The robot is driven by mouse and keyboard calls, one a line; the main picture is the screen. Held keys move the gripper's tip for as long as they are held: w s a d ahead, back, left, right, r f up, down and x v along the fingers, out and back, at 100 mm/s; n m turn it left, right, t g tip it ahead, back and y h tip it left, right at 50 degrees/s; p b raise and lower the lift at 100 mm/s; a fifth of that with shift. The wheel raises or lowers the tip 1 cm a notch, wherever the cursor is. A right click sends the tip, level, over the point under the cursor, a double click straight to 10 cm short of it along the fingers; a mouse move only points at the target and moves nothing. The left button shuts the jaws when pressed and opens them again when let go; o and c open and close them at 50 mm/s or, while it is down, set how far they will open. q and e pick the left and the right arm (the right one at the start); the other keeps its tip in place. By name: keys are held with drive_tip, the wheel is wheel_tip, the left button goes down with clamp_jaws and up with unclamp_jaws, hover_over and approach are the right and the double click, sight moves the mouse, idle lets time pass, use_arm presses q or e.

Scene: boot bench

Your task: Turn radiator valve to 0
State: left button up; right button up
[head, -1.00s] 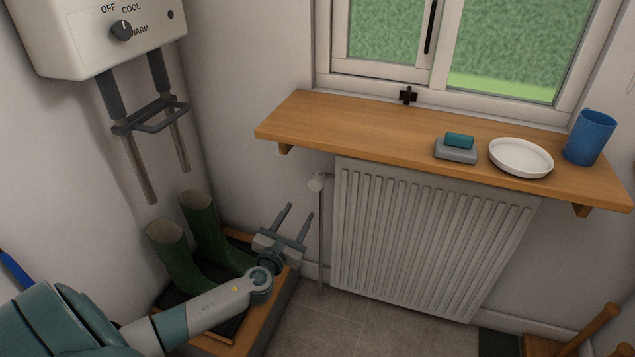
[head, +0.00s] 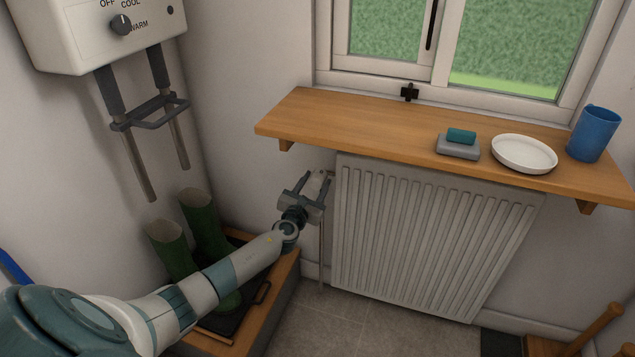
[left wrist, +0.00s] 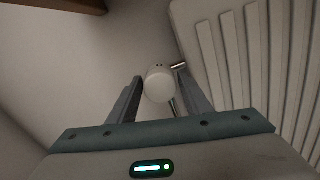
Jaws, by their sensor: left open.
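The white radiator valve knob (left wrist: 159,87) shows between the two open fingers of my left gripper (left wrist: 156,100) in the left wrist view. In the head view the knob (head: 316,181) is partly hidden by my left gripper (head: 315,183), which is at the radiator's upper left corner. I cannot tell whether the fingers touch the knob. The marks on the knob are too small to read. The white ribbed radiator (head: 425,240) hangs under the window shelf. My right gripper does not show.
A wooden shelf (head: 365,118) juts out above the valve, holding a soap on a grey dish (head: 457,150), a white plate (head: 524,154) and a blue cup (head: 593,134). Green boots (head: 205,225) stand on a tray below my left arm. A heater box (head: 100,35) hangs at upper left.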

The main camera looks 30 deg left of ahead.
use_arm(q)
drive_tip(key=shift+x, duration=0.85)
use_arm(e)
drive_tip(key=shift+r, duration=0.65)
use_arm(q)
drive_tip(key=c, duration=0.8)
